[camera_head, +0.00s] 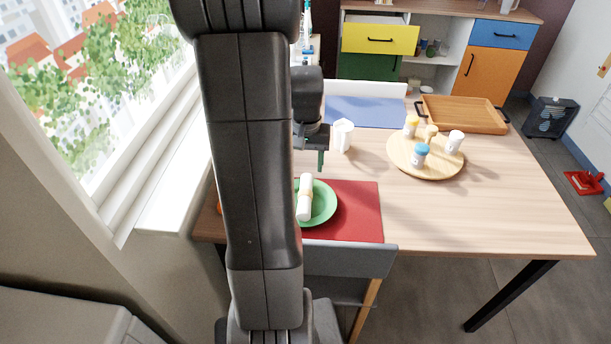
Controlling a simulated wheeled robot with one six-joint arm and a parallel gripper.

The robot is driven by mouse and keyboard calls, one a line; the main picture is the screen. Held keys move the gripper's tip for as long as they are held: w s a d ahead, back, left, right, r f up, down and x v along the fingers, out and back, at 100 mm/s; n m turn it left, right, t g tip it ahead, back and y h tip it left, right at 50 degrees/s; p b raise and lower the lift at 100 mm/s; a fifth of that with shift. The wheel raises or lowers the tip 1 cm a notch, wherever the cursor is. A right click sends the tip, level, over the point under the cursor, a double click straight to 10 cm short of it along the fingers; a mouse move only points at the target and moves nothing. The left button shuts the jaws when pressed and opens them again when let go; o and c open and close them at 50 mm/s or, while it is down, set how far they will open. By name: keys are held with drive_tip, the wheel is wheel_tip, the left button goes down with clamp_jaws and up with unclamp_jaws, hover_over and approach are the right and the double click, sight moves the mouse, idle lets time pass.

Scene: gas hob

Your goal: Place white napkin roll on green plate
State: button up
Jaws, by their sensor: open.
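My gripper (320,160) is above and just behind the roll, pointing down. It is open, and no object shows between its fingers. It looks apart from the roll.
A white cup (342,135) stands close to the right of my gripper. A round wooden board (427,168) holds several small jars. A wooden tray (462,115) and a blue placemat (365,112) lie at the back. The table's right front is clear.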

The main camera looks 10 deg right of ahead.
drive_tip(key=shift+r, duration=1.25)
